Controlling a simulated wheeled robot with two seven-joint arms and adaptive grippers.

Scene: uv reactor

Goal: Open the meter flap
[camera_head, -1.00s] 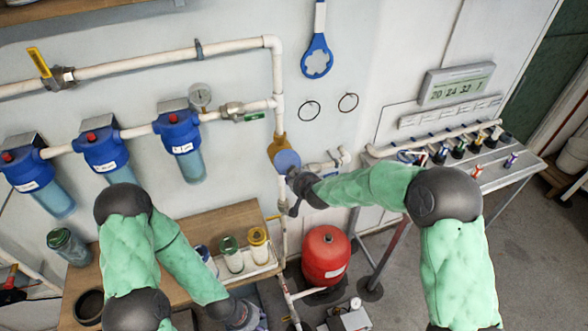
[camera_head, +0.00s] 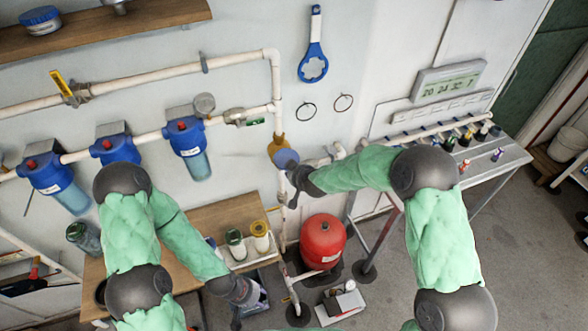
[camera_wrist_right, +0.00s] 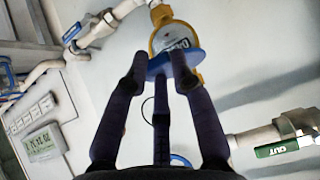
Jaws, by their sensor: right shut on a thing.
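The water meter (camera_head: 277,144) has a brass body on the white pipe, and its blue flap (camera_head: 286,159) shows below it. In the right wrist view the meter's dial face (camera_wrist_right: 170,38) is visible, and the blue flap (camera_wrist_right: 172,63) stands out from it, swung away from the face. My right gripper (camera_wrist_right: 158,68) is shut on the flap, with its fingers at the flap's edge. In the head view my right gripper (camera_head: 293,175) partly hides the flap's lower side. My left gripper (camera_head: 246,293) is low beside the wooden bench, away from the meter; its fingers are unclear.
Blue filter housings (camera_head: 187,140) hang on the pipe at left. A blue filter wrench (camera_head: 314,60) hangs above the meter. A red tank (camera_head: 322,240) stands on the floor below. Jars (camera_head: 236,245) stand on the wooden bench. A metal table (camera_head: 480,165) is at right.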

